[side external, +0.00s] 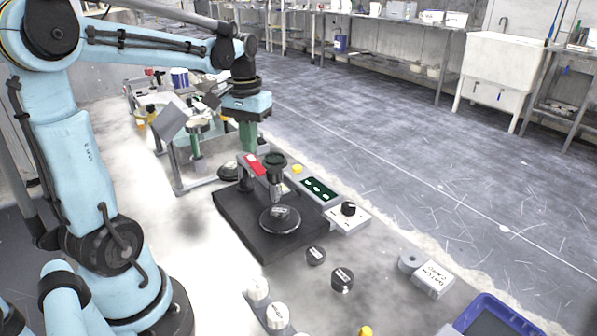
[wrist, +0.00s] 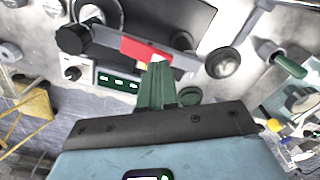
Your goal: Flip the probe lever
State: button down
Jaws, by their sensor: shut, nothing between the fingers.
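A small measuring stand has a black base plate (side external: 237,222) and a grey arm (side external: 246,180) with a red piece on top, which looks like the probe lever (side external: 253,162). In the wrist view the red lever (wrist: 143,50) lies across the grey bar (wrist: 183,61). My gripper (side external: 249,150), with green fingers, points down just above the red lever. In the wrist view my gripper (wrist: 158,64) is shut and empty, its tips at the lever's near edge. I cannot tell whether they touch it. A black-topped probe (side external: 275,163) stands over a round disc (side external: 280,219) on the plate.
A control box with a green display (side external: 318,188) and black knob (side external: 348,208) sits right of the stand. Dark round weights (side external: 342,279) stand in front, with a grey labelled block (side external: 432,281) at right. A grey frame (side external: 178,180) stands at left.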

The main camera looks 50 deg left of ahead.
aim_at(251, 158)
jog(key=shift+f, duration=1.05)
dwell(1.0)
jog(key=shift+r, duration=3.55)
jog(key=s+d+f+m+t, duration=0.1)
jog(key=d+f+m+t, duration=0.2)
jog(key=d, duration=0.5)
jog(key=s+d+f+m+t, duration=0.1)
jog(key=d+f+m+t, duration=0.2)
jog(key=d, duration=0.6)
jog(key=shift+d+f+t, duration=0.25)
jog(key=shift+f+t, duration=0.25)
jog(key=shift+t, duration=0.1)
